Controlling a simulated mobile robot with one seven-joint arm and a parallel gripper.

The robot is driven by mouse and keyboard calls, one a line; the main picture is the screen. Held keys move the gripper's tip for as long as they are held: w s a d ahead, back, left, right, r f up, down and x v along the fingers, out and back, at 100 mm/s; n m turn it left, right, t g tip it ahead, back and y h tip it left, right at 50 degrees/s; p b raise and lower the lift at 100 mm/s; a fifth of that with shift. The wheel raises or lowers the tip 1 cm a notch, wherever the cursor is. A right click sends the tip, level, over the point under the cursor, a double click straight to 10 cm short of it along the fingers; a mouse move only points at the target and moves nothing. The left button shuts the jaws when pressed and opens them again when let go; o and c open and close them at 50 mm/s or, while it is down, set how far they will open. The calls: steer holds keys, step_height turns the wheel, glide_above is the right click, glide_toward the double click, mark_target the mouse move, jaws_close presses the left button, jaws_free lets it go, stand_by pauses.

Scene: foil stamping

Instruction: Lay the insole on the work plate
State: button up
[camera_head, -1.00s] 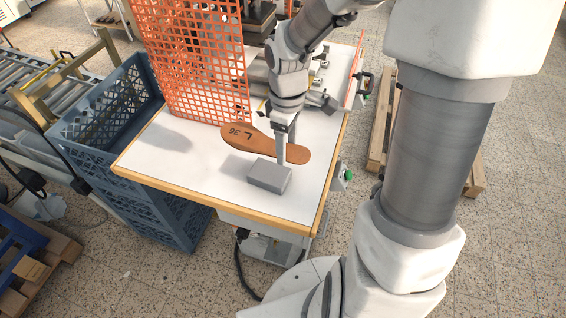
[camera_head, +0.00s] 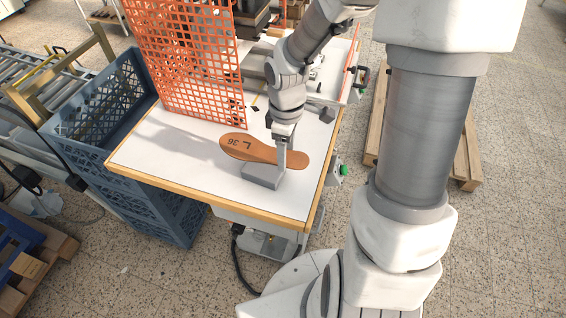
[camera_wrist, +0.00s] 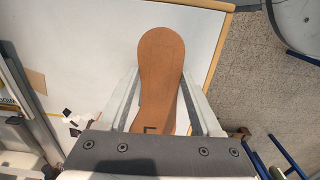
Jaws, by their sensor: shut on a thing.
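The brown insole (camera_head: 235,147), marked "L 36", is in my gripper (camera_head: 284,160). It lies roughly level over the white table top (camera_head: 150,145), its marked end to the left. In the wrist view the insole (camera_wrist: 162,55) runs lengthwise between the two fingers of my gripper (camera_wrist: 160,78), its rounded end pointing away. A grey block (camera_head: 262,177) is on the table just in front of and below the insole; I cannot tell whether they touch. I cannot pick out the work plate with certainty.
An orange mesh guard (camera_head: 185,65) stands on the table, with a dark press (camera_head: 251,18) behind it. A blue crate (camera_head: 100,95) stands left of the table. A green button (camera_head: 344,170) sits at the table's right side. The table's front left is clear.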

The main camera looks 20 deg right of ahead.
steer(key=shift+f, duration=2.3)
steer(key=shift+f+b, duration=0.35)
steer(key=shift+f, duration=0.1)
steer(key=o, duration=1.3)
steer(key=shift+o, duration=0.2)
steer(key=shift+r, duration=0.1)
